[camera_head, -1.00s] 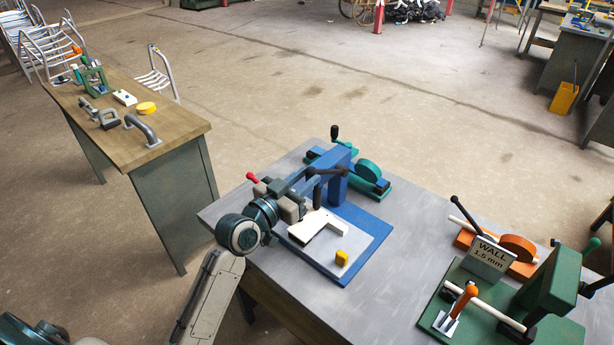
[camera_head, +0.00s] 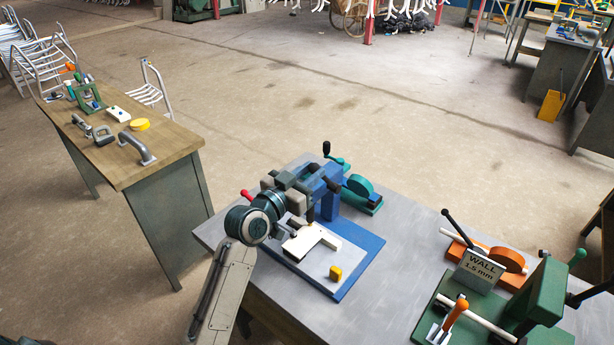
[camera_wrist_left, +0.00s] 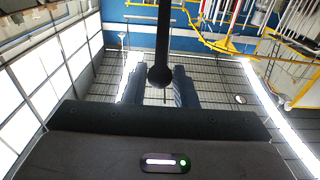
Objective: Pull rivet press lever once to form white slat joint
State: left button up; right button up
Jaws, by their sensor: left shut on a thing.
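The blue rivet press (camera_head: 345,240) stands on the grey bench. A white slat (camera_head: 302,243) lies on the press's pale plate, below the press head. My left gripper (camera_head: 318,182) is at the upper part of the press and shut on the press lever, most of which it hides in the head view. In the left wrist view, the dark lever (camera_wrist_left: 161,45) comes down from the top to a round knob (camera_wrist_left: 160,76) at the gripper's fingers. The slat's contact with the press tool cannot be made out. My right gripper is not in view.
A red knob (camera_head: 246,194) is close to my left wrist. A teal fixture (camera_head: 362,188) stands behind the press. To the right are a WALL sign (camera_head: 481,265), an orange fixture (camera_head: 508,260) and a green fixture (camera_head: 535,300).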

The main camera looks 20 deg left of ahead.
pick_arm(q)
jog(key=shift+r, duration=0.2)
jog(key=shift+w+d+r, duration=0.2)
jog(key=shift+w+r, duration=0.2)
jog(key=shift+w, duration=0.15)
jog(key=shift+w+d+r+p, duration=0.15)
jog(key=shift+w+d+r, duration=0.15)
jog(key=shift+w, duration=0.3)
jog(key=shift+w+d+r+p, duration=0.15)
jog(key=shift+w+r, duration=0.15)
jog(key=shift+w, duration=0.3)
jog(key=o, duration=0.9)
jog(key=shift+f, duration=0.1)
jog(key=shift+s, duration=0.1)
